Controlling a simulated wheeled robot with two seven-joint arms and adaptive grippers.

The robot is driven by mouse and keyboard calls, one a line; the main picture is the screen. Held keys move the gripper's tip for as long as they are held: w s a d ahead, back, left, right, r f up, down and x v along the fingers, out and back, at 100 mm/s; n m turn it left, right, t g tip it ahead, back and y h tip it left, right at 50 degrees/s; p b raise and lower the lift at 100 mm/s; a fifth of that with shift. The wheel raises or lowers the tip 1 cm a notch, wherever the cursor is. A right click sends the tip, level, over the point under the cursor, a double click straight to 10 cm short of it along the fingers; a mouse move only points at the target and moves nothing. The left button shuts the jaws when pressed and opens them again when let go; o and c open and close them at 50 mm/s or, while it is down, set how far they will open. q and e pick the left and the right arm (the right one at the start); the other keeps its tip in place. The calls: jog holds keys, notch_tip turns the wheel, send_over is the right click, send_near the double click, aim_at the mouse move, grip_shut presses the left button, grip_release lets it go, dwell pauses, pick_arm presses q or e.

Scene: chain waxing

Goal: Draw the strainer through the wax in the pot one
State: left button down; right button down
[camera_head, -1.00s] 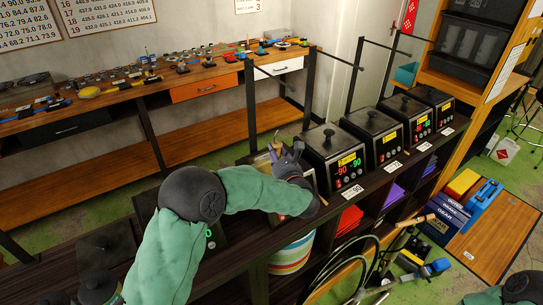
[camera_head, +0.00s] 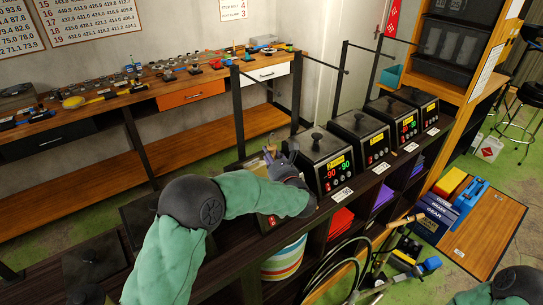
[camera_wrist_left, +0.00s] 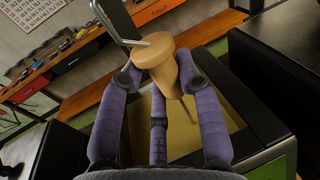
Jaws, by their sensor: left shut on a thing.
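My left gripper (camera_head: 284,167) reaches over the pot at the near end of the row of heated pots. In the left wrist view its purple fingers (camera_wrist_left: 160,78) are shut on a tan wooden handle (camera_wrist_left: 157,50), which I take for the strainer's. A bent metal rod (camera_wrist_left: 113,28) runs from the handle towards the upper left. Below the fingers is the open pot's yellowish wax (camera_wrist_left: 190,130), inside its rim. In the head view my arm and gripper cover most of this pot. I cannot make out the strainer's mesh or whether it is in the wax. My right gripper is not in view.
Several lidded pots, the nearest here (camera_head: 325,160), stand to the right on the dark shelf. Black upright posts (camera_head: 238,110) rise behind the row. A striped bucket (camera_head: 284,258) stands below the shelf. A long workbench (camera_head: 150,92) with tools lies behind.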

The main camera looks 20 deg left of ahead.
pick_arm(q)
jog(key=shift+s+a+b, duration=0.2)
jog(key=shift+s+a, duration=0.3)
jog(key=shift+s, duration=0.3)
jog(key=shift+s+a+b, duration=0.2)
jog(key=shift+s+a, duration=0.25)
jog(key=shift+s, duration=0.4)
jog(key=shift+s+a+b, duration=0.2)
jog(key=shift+s+a, duration=0.3)
jog(key=shift+s, duration=0.3)
jog(key=shift+w+d, duration=0.1)
jog(key=shift+w+d+b, duration=0.15)
jog(key=shift+w+d, duration=0.2)
jog(key=shift+w, duration=0.3)
jog(key=shift+w+d+b, duration=0.15)
jog(key=shift+w+d, duration=0.2)
jog(key=shift+w, duration=0.25)
jog(key=shift+r, duration=0.15)
notch_tip(320, 180, up, 12)
jog(key=p, duration=0.7)
